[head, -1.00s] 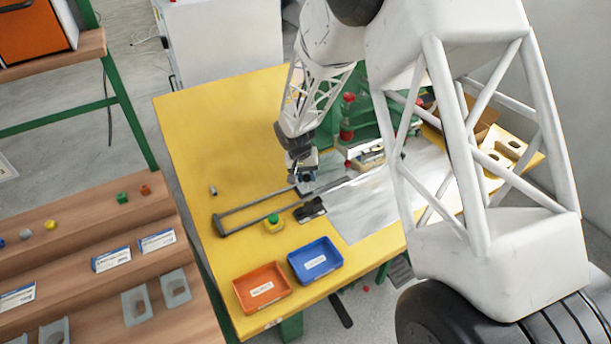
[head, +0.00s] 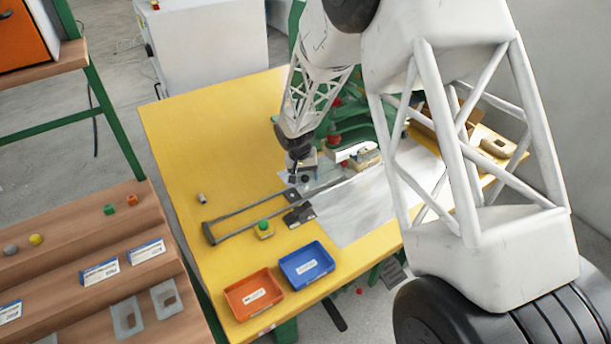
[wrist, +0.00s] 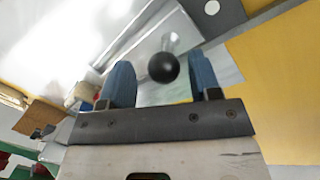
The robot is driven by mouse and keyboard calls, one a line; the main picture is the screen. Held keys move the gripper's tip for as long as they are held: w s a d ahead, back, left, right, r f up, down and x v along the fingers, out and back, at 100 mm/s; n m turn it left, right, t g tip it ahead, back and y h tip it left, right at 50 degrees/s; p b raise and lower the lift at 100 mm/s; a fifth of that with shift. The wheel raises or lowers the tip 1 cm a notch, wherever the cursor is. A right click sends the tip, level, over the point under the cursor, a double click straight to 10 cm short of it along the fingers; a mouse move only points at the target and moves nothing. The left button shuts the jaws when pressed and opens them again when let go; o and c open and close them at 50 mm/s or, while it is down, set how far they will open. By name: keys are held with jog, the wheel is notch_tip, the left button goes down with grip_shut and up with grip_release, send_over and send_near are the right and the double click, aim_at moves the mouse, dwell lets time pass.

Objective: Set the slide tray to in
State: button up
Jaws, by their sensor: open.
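My gripper (wrist: 163,85) is open, with its two blue fingertips on either side of a black ball knob (wrist: 163,68). Whether either finger touches the knob cannot be told. The knob sits on a pale metal stem over a light, glassy or metallic plate. In the head view my gripper (head: 301,178) is low over the yellow table, near the far rail of a grey U-shaped slide frame (head: 240,211). The frame's closed end points left and its rails run right toward a green machine (head: 350,130). The tray itself is hard to make out beneath my gripper.
A shiny metal sheet (head: 350,215) lies on the yellow table (head: 195,140). An orange bin (head: 253,293) and a blue bin (head: 307,264) sit at the front. The table's left part is clear.

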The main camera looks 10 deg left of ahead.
jog(key=shift+s+a+r, duration=0.1)
jog(key=shift+a+r, duration=0.15)
jog(key=shift+r, duration=1.05)
jog(key=shift+a+r, duration=0.2)
jog(key=shift+r, duration=1.05)
jog(key=shift+s+a+r, duration=0.1)
jog(key=shift+a+r, duration=0.15)
jog(key=shift+r, duration=1.05)
